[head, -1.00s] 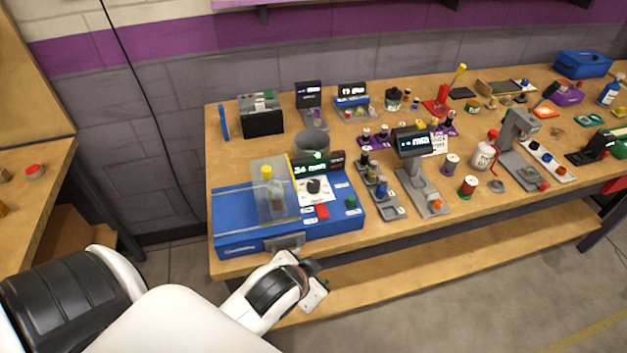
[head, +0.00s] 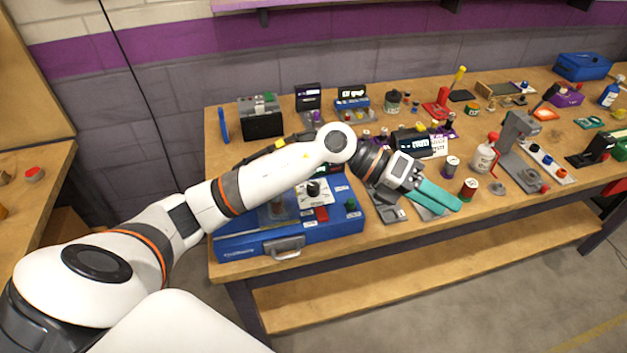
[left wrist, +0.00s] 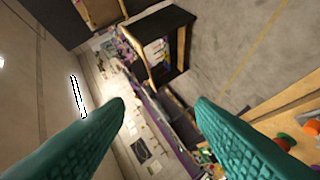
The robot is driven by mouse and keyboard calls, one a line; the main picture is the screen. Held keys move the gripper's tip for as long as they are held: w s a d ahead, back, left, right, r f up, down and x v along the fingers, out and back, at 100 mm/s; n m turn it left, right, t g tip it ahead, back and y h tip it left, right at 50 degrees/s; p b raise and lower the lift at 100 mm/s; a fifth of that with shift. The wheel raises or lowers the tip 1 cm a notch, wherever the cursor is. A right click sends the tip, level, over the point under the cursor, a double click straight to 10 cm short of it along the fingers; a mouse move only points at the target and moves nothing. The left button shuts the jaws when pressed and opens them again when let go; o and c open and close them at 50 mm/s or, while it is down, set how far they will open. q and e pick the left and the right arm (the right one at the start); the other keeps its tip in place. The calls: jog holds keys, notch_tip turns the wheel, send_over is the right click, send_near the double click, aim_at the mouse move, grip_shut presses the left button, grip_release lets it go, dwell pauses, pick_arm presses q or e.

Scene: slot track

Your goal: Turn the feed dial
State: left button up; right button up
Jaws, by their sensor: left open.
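A blue machine box (head: 245,243) stands at the table's near left corner. On its top is a black round knob (head: 314,188) on a white marked plate, which looks like the feed dial. I cannot read its setting. A red button (head: 321,214) and a green knob (head: 350,204) sit near it. My left arm crosses over the box and hides its display and back part. My left gripper (head: 450,207), with teal fingers, is to the right of the dial, apart from it. In the left wrist view its fingers (left wrist: 160,108) are spread and empty. My right gripper is not in view.
Small devices fill the table's back. The floor in front is clear.

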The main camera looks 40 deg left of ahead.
pick_arm(q)
jog(key=w+a+f+m+g+y, duration=0.1)
jog(key=a+f+y, duration=0.1)
jog(key=a+y, duration=0.3)
jog(key=w+a+f+y, duration=0.2)
jog(key=a, duration=0.4)
jog(key=n+g+y, duration=0.2)
jog(key=y, duration=0.5)
send_near(313, 185)
jog(key=f+p, duration=0.1)
jog(key=f, duration=0.3)
jog(key=f+p, duration=0.1)
jog(key=f, duration=0.3)
jog(key=shift+s+d+f+p, duration=0.2)
jog(key=shift+f+p, duration=0.05)
jog(key=shift+p, duration=0.15)
jog(key=shift+c, duration=0.2)
jog(key=c, duration=0.9)
jog(key=shift+c, duration=0.2)
